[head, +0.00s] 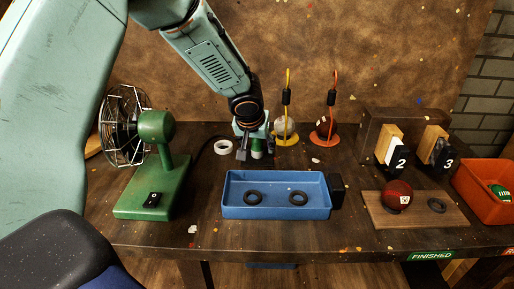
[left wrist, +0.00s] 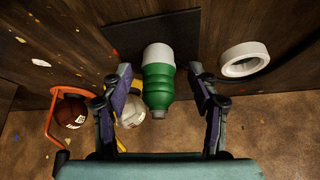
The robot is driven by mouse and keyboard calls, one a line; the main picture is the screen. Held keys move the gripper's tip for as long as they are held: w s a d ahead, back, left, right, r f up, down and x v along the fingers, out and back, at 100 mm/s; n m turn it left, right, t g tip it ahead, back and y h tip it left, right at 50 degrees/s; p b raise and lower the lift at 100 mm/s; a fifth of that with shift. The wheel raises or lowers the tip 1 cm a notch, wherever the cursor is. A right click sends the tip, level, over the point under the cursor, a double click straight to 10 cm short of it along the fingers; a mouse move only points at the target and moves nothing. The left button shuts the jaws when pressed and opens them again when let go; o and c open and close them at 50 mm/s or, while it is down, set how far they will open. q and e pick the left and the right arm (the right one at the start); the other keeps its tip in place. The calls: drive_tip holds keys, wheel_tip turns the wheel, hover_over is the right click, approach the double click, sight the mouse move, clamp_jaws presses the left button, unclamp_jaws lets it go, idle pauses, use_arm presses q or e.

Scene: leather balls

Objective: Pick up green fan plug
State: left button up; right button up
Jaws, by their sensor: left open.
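The green fan plug (left wrist: 158,88) has a ribbed green body and a white end. In the left wrist view it sits between the two fingers of my left gripper (left wrist: 160,76), with a gap visible on each side. In the head view the plug (head: 257,152) shows only partly behind my left gripper (head: 250,147), beyond the blue tray. The left gripper is open, pointing down. The green fan (head: 154,165) stands at the left on the table. My right gripper is not in view.
A white tape roll (left wrist: 244,60) lies beside the plug, near a black cable. The blue tray (head: 276,211) with two dark rings is in front. Balls on yellow (head: 286,140) and orange (head: 325,139) stands are behind right. A red bin (head: 481,205) is far right.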

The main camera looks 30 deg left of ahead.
use_arm(q)
drive_tip(key=shift+w+d, duration=0.1)
drive_tip(key=shift+d, duration=0.1)
drive_tip(key=shift+a, duration=0.2)
drive_tip(key=c, duration=0.3)
drive_tip(key=shift+d, duration=0.1)
drive_tip(key=c, duration=0.6)
drive_tip(key=shift+c, duration=1.4)
wheel_tip(320, 180, up, 10)
drive_tip(key=p, duration=0.3)
drive_tip(key=shift+f+p, duration=0.15)
drive_tip(key=shift+p, duration=0.15)
drive_tip(key=shift+a, duration=0.2)
drive_tip(key=s+a+f+p, duration=0.1)
drive_tip(key=s+a, duration=0.1)
drive_tip(key=a, duration=0.8)
drive_tip(key=shift+f+p, duration=0.3)
drive_tip(key=shift+p, duration=0.05)
